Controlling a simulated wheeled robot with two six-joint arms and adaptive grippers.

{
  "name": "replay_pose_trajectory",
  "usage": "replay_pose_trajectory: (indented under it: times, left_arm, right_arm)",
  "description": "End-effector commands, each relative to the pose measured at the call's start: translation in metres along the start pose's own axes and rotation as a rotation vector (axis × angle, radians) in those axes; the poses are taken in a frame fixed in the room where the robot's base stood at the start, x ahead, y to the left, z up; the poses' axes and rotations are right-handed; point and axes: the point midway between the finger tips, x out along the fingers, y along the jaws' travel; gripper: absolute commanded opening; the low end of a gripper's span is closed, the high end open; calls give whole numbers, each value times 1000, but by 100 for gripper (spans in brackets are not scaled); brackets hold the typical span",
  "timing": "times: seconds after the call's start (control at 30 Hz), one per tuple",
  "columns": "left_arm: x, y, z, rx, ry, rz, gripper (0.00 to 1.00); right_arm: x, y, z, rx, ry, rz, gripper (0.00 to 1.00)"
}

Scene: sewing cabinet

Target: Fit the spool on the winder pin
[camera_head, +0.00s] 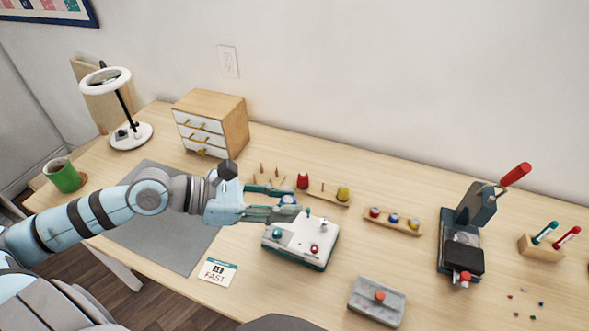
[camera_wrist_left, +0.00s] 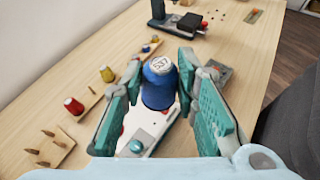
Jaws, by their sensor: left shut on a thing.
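A blue spool (camera_wrist_left: 159,88) with a pale marked top stands upright between the fingers of my left gripper (camera_wrist_left: 158,80). The fingers are shut on its sides. In the head view, my left gripper (camera_head: 292,207) is over the back part of the white winder (camera_head: 297,246). The winder has a teal knob (camera_head: 277,233) and a red knob (camera_head: 314,249). In the wrist view the winder (camera_wrist_left: 150,125) lies below the spool. The winder pin cannot be made out clearly, and the gap between spool and winder cannot be told. My right gripper is out of view.
Behind the winder is a wooden peg rack with a red spool (camera_head: 303,181) and a yellow spool (camera_head: 343,193). A small bobbin rack (camera_head: 393,222) stands to the right. A grey block with a red button (camera_head: 377,302) lies front right. A card (camera_head: 217,272) lies front left.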

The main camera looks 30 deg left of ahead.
Motion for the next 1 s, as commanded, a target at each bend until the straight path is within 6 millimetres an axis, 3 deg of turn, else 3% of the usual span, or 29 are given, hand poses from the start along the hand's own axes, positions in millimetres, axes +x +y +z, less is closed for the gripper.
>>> replay_pose_trajectory:
  times: [0.2, 0.33, 0.47, 0.7, 0.8, 1.0]
  left_arm:
    - [28, 80, -46, -141, -3, 142, 6]
    - [55, 111, -68, -205, 3, 179, 6]
    - [66, 119, -78, -224, 8, 186, 6]
    - [74, 117, -103, -223, 10, 189, 6]
    - [78, 116, -112, -222, 10, 189, 6]
    - [79, 116, -114, -222, 10, 189, 6]
  right_arm:
    - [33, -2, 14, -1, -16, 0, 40]
    - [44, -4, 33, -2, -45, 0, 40]
    - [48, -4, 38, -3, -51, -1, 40]
    - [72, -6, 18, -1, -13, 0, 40]
    - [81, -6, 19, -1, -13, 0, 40]
    - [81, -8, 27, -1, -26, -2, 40]
